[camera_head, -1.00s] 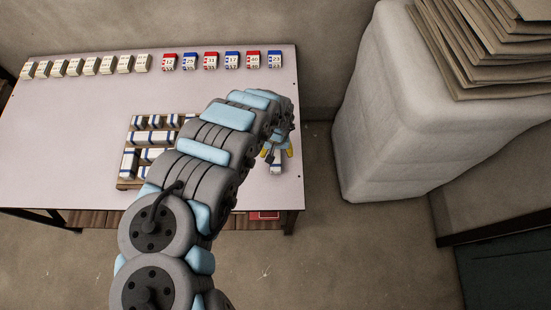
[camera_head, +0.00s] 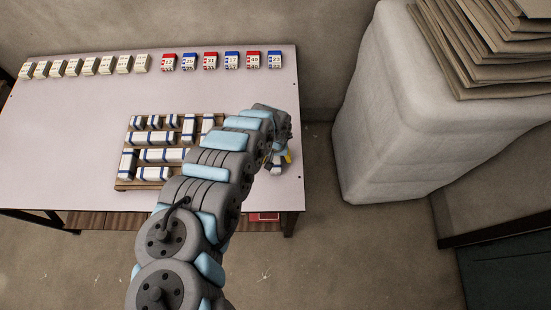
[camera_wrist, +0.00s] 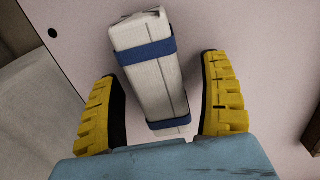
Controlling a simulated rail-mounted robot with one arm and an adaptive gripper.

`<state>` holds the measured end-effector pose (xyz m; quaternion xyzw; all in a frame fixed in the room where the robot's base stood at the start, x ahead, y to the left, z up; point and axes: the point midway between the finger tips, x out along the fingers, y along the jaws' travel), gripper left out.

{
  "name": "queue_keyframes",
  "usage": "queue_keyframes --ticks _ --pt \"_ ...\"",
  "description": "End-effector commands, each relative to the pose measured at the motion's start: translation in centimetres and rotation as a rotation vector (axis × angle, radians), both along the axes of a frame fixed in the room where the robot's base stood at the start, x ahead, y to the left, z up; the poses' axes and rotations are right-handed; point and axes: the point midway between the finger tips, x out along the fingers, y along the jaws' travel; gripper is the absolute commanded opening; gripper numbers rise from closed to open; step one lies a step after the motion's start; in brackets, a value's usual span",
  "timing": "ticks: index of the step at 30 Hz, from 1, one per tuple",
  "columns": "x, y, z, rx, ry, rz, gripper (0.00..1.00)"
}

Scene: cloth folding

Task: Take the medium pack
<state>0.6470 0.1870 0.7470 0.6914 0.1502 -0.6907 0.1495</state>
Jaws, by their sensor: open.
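A white pack with two blue bands (camera_wrist: 150,75) lies between the two yellow fingers of my gripper (camera_wrist: 157,68) in the wrist view. The fingers are open, with a gap on each side of the pack. In the head view, part of this pack (camera_head: 276,168) shows at the table's right side, beside a yellow finger of my gripper (camera_head: 287,158); my arm hides much of the rest. Other white packs with blue bands, in short and long sizes, lie in a wooden tray (camera_head: 152,185) left of my arm. I cannot tell which size the gripper is around.
A large white wrapped block (camera_head: 385,110) with cardboard sheets (camera_head: 490,45) stands to the right, past a floor gap.

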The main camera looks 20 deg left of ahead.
Motion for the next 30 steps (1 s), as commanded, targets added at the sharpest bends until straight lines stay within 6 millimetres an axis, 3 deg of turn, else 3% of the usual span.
queue_keyframes --ticks 7,15,30 --pt "0.0 -0.03 -0.04 0.0 0.0 0.0 0.78" --pt "-0.02 -0.05 -0.06 0.0 0.001 0.0 0.07" --pt "-0.02 -0.05 0.26 0.0 0.001 -0.001 0.06"
